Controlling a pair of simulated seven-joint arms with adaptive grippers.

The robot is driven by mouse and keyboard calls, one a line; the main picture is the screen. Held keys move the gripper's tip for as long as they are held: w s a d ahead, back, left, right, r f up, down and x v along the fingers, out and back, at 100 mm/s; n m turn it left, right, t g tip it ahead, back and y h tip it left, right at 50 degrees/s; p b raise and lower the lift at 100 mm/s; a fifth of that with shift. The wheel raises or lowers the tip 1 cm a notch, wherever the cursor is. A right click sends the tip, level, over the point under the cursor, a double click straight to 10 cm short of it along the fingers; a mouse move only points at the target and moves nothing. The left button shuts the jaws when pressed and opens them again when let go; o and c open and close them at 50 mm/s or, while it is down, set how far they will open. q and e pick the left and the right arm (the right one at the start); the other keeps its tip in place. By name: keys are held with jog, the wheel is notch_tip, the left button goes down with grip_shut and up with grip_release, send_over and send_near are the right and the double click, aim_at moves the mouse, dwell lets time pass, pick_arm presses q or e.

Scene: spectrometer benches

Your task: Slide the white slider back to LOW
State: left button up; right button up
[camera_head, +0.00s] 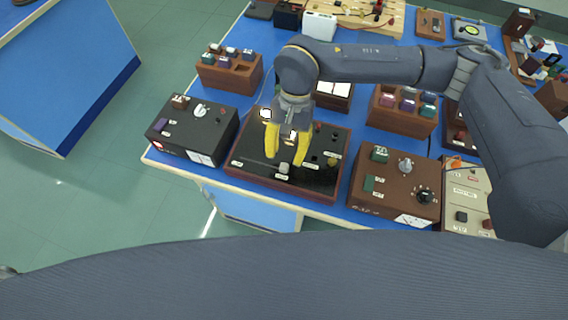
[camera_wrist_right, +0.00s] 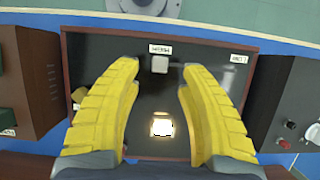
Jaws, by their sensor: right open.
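The white slider (camera_head: 284,168) is a small pale knob near the front edge of a black-topped panel (camera_head: 311,181) with a reddish-brown frame. It also shows in the right wrist view (camera_wrist_right: 159,64), just below an upside-down label that looks like HIGH (camera_wrist_right: 160,48). Another label, probably LOW (camera_wrist_right: 238,58), lies to its right there, which is left in the head view. My right gripper (camera_head: 285,160) points down over the panel, open and empty. In the wrist view its yellow fingers (camera_wrist_right: 158,72) stand either side of the slider, apart from it. My left gripper is out of view.
A black box (camera_head: 215,135) stands left of the panel and a brown box with knobs (camera_head: 385,205) stands right. Wooden holders (camera_head: 228,75) with small blocks are behind. A lit square (camera_wrist_right: 162,127) glows on the panel between my fingers. The blue bench edge is close in front.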

aim_at(284, 165)
jog(key=shift+x, duration=2.25)
jog(key=shift+o, duration=0.2)
grip_shut()
